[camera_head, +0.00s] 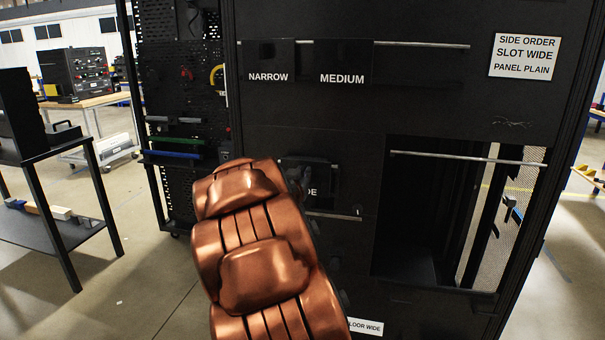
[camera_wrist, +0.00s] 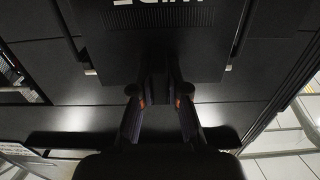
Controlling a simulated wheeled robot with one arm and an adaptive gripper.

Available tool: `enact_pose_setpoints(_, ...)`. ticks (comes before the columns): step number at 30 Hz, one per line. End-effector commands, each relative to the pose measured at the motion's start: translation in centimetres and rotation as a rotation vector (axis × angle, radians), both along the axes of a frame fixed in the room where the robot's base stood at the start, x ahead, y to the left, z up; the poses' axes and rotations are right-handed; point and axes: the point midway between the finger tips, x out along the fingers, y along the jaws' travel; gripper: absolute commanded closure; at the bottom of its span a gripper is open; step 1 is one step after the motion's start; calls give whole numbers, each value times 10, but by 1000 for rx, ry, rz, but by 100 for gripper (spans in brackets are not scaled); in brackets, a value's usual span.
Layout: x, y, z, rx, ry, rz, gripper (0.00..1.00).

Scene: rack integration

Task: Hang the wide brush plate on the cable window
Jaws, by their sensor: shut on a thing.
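The wide brush plate (camera_head: 322,177) is a dark plate, partly hidden behind my copper-coloured arm in the head view; only "DE" of its label shows. In the wrist view the plate (camera_wrist: 150,50) fills the upper middle, with "WIDE" upside down at the top edge. My gripper (camera_wrist: 160,88) is shut on the plate's near edge, between two dark fingers. In the head view my gripper (camera_head: 298,180) is mostly hidden by the arm. The cable window (camera_head: 385,215) seems to be the dark rectangular opening to the right of the plate, with a metal rod (camera_head: 470,157) across its top.
Plates marked NARROW (camera_head: 267,62) and MEDIUM (camera_head: 342,65) hang from an upper rod (camera_head: 420,45). A short rod (camera_head: 335,215) shows below the held plate. A white sign (camera_head: 525,55) is at upper right. A black shelf table (camera_head: 60,150) stands left; floor between is clear.

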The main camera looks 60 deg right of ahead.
Motion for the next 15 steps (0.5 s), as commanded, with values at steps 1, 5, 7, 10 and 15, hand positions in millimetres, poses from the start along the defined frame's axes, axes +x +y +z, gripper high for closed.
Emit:
enact_pose_setpoints(1,0,0,-1,-1,0,0,100)
enact_pose_setpoints(5,0,0,-4,-1,0,0,100)
enact_pose_setpoints(7,0,0,-5,-1,0,0,100)
enact_pose_setpoints(10,0,0,-5,-1,0,0,78)
enact_pose_setpoints(15,0,0,-5,0,0,0,60)
